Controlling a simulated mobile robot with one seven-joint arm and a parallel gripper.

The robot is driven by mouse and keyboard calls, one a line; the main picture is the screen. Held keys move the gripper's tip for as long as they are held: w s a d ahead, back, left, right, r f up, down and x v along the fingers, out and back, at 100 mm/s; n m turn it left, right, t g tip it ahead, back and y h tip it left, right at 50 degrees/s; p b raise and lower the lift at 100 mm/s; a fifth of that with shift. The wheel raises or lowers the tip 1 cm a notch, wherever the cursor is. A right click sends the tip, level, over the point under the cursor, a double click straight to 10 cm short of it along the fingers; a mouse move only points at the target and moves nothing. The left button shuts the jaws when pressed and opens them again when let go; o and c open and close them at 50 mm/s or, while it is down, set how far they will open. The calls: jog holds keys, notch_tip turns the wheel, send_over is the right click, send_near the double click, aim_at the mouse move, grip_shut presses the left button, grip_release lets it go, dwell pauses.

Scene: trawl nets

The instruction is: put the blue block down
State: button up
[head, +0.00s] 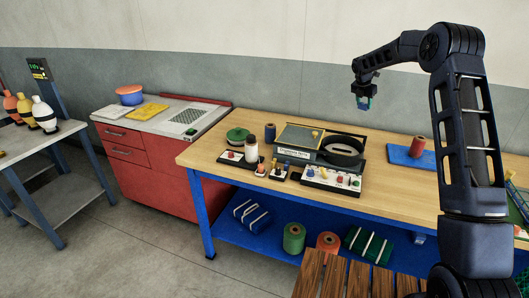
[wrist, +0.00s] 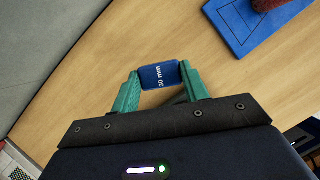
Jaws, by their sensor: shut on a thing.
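The blue block (wrist: 159,75) is between the teal fingertips of my gripper (wrist: 160,85) in the wrist view. It carries white lettering that reads "30 mm". My gripper (head: 365,98) is shut on it. In the head view the gripper hangs in the air above the back of the wooden workbench (head: 385,192), and the blue block (head: 364,102) is a small patch between the fingers. The bench top below shows bare wood in the wrist view.
A blue mat (head: 398,157) bearing a reddish spool (head: 417,147) lies to the right on the bench. A box with a dark round bowl (head: 342,151), a tray of small coloured pieces (head: 332,179) and a dark blue spool (head: 296,133) stand further left. Bare wood lies in front.

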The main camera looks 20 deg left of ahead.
jog(key=s+a+n+y, duration=0.1)
jog(key=s+a+n, duration=0.1)
jog(key=s+a, duration=0.9)
jog(key=s+a+n, duration=0.2)
jog(key=s+a, duration=0.3)
jog(key=a, duration=1.3)
jog(key=s+a+n+y, duration=0.1)
jog(key=s+a, duration=0.6)
jog(key=a, duration=0.7)
jog(key=shift+t, duration=0.3)
jog(key=f, duration=2)
jog(key=shift+s+a+f, duration=0.1)
jog(key=shift+s+a, duration=0.1)
jog(key=shift+a, duration=0.05)
jog(key=shift+f, duration=0.1)
jog(key=o, duration=1)
jog(key=v, duration=1.2)
jog(key=shift+d, duration=0.1)
